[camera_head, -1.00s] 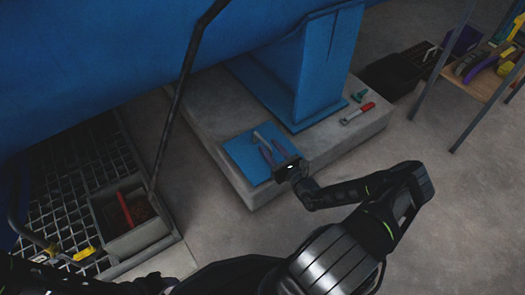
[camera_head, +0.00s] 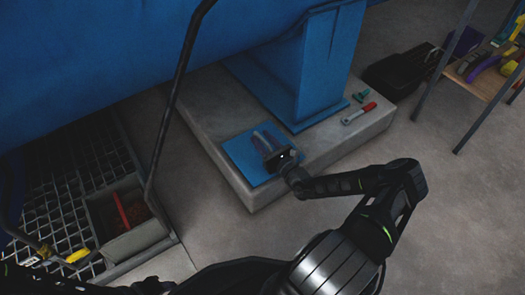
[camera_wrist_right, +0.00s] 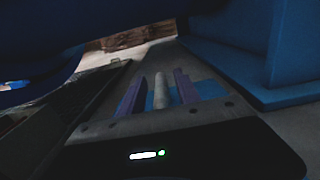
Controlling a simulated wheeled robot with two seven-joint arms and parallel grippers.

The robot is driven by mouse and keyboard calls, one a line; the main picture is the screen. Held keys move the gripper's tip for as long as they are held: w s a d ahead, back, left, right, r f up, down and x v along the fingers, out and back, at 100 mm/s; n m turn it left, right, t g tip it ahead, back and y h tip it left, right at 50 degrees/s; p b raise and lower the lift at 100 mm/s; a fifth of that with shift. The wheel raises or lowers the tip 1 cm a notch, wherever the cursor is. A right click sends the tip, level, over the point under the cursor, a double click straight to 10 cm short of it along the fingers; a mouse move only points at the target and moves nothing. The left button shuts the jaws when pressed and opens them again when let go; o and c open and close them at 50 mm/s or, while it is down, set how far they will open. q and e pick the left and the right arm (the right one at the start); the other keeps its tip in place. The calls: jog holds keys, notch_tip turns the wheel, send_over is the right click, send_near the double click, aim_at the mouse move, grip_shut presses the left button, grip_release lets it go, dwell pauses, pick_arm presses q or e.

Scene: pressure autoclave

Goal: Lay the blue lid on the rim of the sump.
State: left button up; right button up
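The blue lid (camera_head: 236,154) is a flat square plate lying on the concrete plinth. A grey handle stands up from it and shows in the right wrist view (camera_wrist_right: 161,92). My right gripper (camera_head: 264,141) is over the lid. In the wrist view its two purplish fingers (camera_wrist_right: 158,92) stand apart on either side of the handle, with gaps visible. The sump is a grey box with a pale rim (camera_head: 138,240), set in the floor grating at lower left. Its opening is uncovered, and a red bar (camera_head: 121,209) shows inside.
A blue support leg (camera_head: 305,75) stands on the plinth (camera_head: 235,185) behind the lid. A red-handled tool (camera_head: 358,114) lies to its right. A thin dark pole (camera_head: 172,105) rises between sump and plinth. A blue vessel (camera_head: 90,60) hangs overhead.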

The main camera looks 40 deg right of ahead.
jog(key=shift+c, duration=0.3)
grip_shut()
dwell(0.9)
jog(key=shift+r, duration=0.15)
